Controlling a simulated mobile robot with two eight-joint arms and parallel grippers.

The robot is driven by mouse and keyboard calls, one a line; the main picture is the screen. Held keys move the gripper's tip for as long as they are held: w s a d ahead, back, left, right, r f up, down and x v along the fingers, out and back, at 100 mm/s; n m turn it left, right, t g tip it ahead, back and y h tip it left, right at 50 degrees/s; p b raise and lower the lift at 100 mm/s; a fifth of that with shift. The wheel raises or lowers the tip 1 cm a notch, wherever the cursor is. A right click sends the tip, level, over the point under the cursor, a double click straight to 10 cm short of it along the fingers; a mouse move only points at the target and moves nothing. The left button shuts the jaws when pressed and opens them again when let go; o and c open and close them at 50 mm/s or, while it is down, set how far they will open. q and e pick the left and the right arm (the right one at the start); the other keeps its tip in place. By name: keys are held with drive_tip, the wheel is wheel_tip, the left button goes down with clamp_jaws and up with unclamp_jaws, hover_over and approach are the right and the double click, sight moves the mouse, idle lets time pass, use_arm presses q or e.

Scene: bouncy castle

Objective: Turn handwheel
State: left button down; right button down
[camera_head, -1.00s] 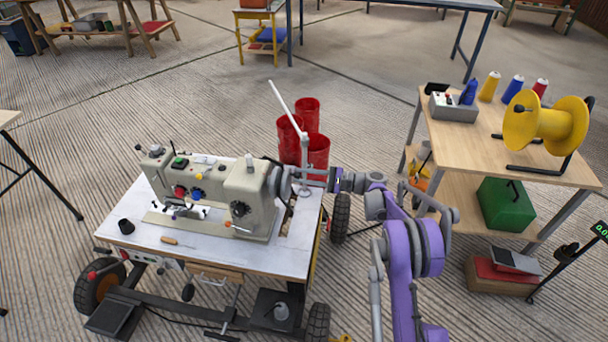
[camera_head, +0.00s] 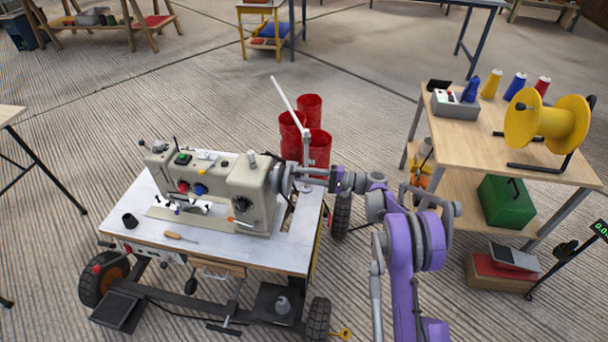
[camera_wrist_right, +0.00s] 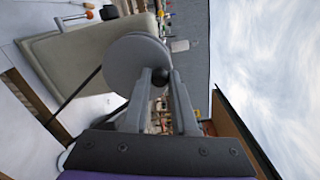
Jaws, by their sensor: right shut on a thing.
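A beige sewing machine (camera_head: 220,190) stands on a white-topped wheeled table (camera_head: 135,243). Its grey handwheel (camera_head: 281,180) is at the machine's right end, partly hidden by my gripper. In the right wrist view the handwheel (camera_wrist_right: 136,66) is a round grey disc with a small dark knob (camera_wrist_right: 160,77) at its edge. My right gripper (camera_head: 296,174) reaches in from the right at the wheel. In the right wrist view its fingers (camera_wrist_right: 162,86) are closed around the knob. My left gripper is not in view.
A white rod (camera_head: 291,104) rises behind the handwheel, close to my right wrist. Red cylinders (camera_head: 318,148) stand behind the table. A wooden shelf table (camera_head: 458,134) with a yellow spool (camera_head: 522,120) stands to the right. A screwdriver (camera_head: 181,237) lies on the tabletop.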

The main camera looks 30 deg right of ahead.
drive_tip(key=c, duration=0.7)
unclamp_jaws()
drive_tip(key=p+v, duration=0.1)
drive_tip(key=v, duration=1)
drive_tip(key=shift+a, duration=0.1)
